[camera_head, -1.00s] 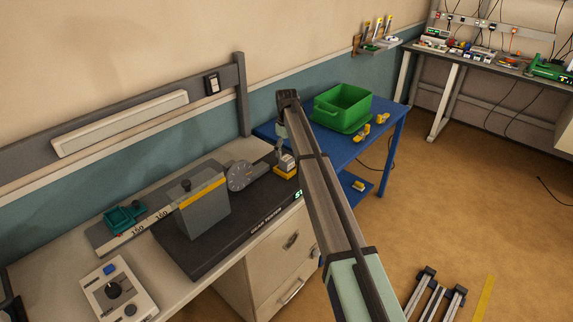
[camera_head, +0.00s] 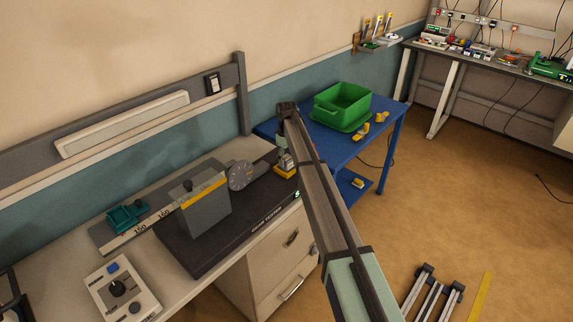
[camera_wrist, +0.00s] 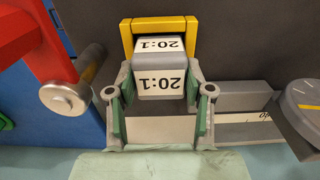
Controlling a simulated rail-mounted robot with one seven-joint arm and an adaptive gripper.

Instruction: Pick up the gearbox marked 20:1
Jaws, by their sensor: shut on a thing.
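The gearbox marked 20:1 (camera_wrist: 162,82) shows in the wrist view as a grey block with white labels, the marking upside down. It sits at a yellow bracket (camera_wrist: 127,40). My gripper (camera_wrist: 160,104) has its green-padded fingers on either side of the block and is shut on it. In the head view the yellow bracket (camera_head: 285,174) stands at the right end of the black gear tester (camera_head: 262,216). My arm hides much of the gripper and gearbox there. I cannot tell whether the gearbox is clear of the tester.
A dial (camera_head: 240,175) and a grey block with a yellow stripe (camera_head: 205,208) stand on the tester. A blue table (camera_head: 389,125) with a green bin (camera_head: 342,104) and several yellow parts is behind it. A control box (camera_head: 122,290) is at front left.

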